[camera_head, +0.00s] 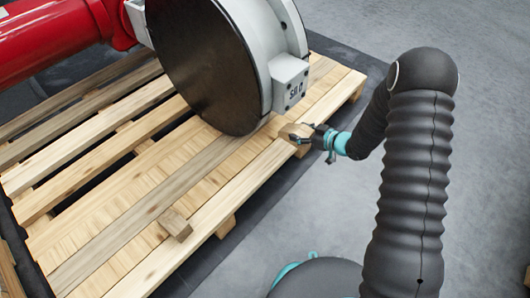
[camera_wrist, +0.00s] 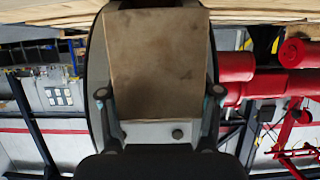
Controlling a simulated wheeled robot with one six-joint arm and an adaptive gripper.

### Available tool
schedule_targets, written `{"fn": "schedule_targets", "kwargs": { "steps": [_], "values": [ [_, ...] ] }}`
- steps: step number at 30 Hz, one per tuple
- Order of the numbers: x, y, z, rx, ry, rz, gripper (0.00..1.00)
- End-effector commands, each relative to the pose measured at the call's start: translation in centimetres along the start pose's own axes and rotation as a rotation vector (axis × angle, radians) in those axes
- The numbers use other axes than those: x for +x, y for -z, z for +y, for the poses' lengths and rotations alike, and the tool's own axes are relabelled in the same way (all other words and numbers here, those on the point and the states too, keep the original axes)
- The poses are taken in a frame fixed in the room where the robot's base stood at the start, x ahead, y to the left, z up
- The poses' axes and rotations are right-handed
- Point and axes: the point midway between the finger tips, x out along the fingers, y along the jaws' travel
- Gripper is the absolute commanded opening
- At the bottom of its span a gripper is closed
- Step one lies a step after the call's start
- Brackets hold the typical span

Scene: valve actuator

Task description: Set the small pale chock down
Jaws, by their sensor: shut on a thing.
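My gripper (camera_head: 304,136) is at the right edge of the pallet, beside the lower rim of the big round flange. It is shut on a small pale wooden chock (camera_head: 292,130), which is partly hidden by the fingers. In the wrist view the chock (camera_wrist: 157,60) fills the space between the two fingers (camera_wrist: 159,95), its flat tan face toward the camera. The chock is close to the pallet boards and the flange's underside; I cannot tell whether it touches either. A second wooden block (camera_head: 175,224) lies on the pallet boards near the front edge.
The valve actuator's dark round flange (camera_head: 205,65) with a grey housing (camera_head: 289,82) stands over the wooden pallet (camera_head: 110,215). A red cylinder (camera_head: 50,35) extends left. Bare grey floor (camera_head: 300,225) lies right of the pallet, beyond a dark mat.

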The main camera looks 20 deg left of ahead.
Motion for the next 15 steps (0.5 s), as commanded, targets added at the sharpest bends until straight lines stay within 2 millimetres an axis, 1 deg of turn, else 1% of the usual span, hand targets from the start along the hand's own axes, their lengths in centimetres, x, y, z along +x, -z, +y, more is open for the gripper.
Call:
{"fn": "schedule_targets", "kwargs": {
  "steps": [5,12,15],
  "values": [
    [2.9,-0.9,-1.9,-0.001,0.008,0.000,0.19],
    [7.5,-2.1,-4.8,0.000,0.006,0.000,0.19],
    [9.1,-2.5,-5.8,-0.001,0.005,0.000,0.19]
  ]
}}
